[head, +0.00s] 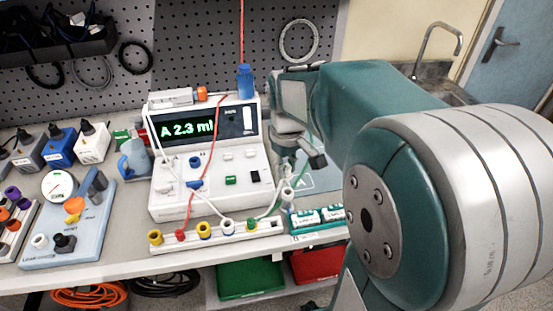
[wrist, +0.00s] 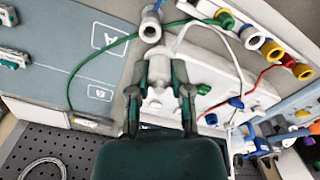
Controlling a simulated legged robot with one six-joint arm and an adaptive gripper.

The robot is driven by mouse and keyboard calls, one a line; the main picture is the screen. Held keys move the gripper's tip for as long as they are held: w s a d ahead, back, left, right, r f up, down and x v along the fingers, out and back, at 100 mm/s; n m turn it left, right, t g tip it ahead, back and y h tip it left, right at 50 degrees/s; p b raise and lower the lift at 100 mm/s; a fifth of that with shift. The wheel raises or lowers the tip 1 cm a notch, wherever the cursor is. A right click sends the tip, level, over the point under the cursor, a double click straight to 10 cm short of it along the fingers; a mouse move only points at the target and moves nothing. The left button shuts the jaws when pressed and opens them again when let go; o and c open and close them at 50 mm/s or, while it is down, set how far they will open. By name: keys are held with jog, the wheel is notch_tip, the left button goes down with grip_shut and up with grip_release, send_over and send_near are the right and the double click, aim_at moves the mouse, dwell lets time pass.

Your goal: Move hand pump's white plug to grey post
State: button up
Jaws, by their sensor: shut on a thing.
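My gripper (wrist: 160,90) points down at the workbench. In the wrist view its fingers are closed on a white piece (wrist: 158,69), which looks like the white plug. The fingers hide part of it. A pale grey upright fitting with blue on it (wrist: 150,26) stands just beyond the held piece; I cannot tell whether it is the grey post. In the head view my gripper (head: 296,158) is right of the white pump, partly hidden by my arm. A pale blue board at left carries a gauge (head: 57,186) and a grey lever (head: 96,184).
The white pump (head: 171,206) shows "A 2.3 ml". A white strip (head: 207,235) with coloured sockets lies along the front edge. Green (wrist: 97,55), white (wrist: 222,35) and red tubes loop close by. Teal-and-white packs (head: 318,218) lie right of the strip.

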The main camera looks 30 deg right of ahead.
aim_at(287, 176)
jog(key=shift+w+f, duration=0.25)
jog(key=shift+w, duration=0.5)
jog(key=f, duration=0.2)
jog(key=d+f, duration=0.1)
jog(key=f, duration=0.1)
jog(key=shift+s+f, duration=0.1)
jog(key=shift+f, duration=0.1)
jog(key=shift+a, duration=0.5)
jog(key=shift+d+f, duration=0.25)
jog(key=shift+d, duration=0.85)
jog(key=shift+a, duration=0.8)
jog(key=shift+d+f, duration=0.1)
jog(key=shift+d, duration=0.45)
